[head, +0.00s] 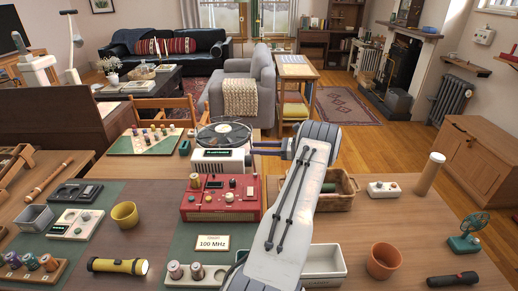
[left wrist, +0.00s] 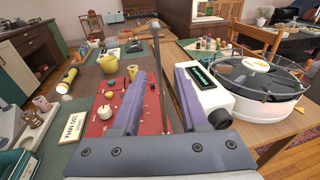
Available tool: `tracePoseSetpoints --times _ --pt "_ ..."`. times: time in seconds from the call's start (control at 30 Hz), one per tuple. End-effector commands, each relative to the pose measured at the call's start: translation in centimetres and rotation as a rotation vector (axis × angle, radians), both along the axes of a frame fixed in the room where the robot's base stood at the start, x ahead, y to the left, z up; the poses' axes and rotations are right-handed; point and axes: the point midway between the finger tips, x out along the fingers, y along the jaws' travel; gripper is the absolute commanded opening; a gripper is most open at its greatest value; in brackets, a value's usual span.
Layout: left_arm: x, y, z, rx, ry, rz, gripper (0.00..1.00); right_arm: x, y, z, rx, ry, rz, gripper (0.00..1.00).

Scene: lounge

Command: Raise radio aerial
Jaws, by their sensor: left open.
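The red radio (head: 222,200) stands on the table in the middle of the head view, with knobs and dials on its face. It also shows in the left wrist view (left wrist: 97,122), partly behind a finger. A thin grey aerial rod (left wrist: 157,62) with a small tip rises between the fingers in that view. I cannot pick out the aerial in the head view. My left gripper (head: 257,148) is above the table just behind the radio, fingers pointing left. Its fingers (left wrist: 163,95) are apart on either side of the rod; I cannot tell whether either touches it. My right gripper is out of view.
A white device (head: 220,167) with a green display and a turntable (head: 224,134) stand behind the radio. A "100 MHz" card (head: 212,243) is in front. A yellow mug (head: 125,214) and torch (head: 117,266) are left; a wicker basket (head: 335,202) and terracotta pot (head: 384,261) are right.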

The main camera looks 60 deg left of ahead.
Motion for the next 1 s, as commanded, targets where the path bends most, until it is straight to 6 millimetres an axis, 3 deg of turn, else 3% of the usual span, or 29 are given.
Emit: tracePoseSetpoints --times 0.17,0.6,1.0 --pt "1.4 -1.1 0.0 0.003 -0.002 -0.004 0.43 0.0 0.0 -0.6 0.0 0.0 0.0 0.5" --pt "7.0 -6.4 0.8 0.001 -0.001 -0.002 0.43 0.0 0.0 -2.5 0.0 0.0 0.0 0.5" --pt "7.6 -7.0 1.1 0.0 0.001 0.001 0.43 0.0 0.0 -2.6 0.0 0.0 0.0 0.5"
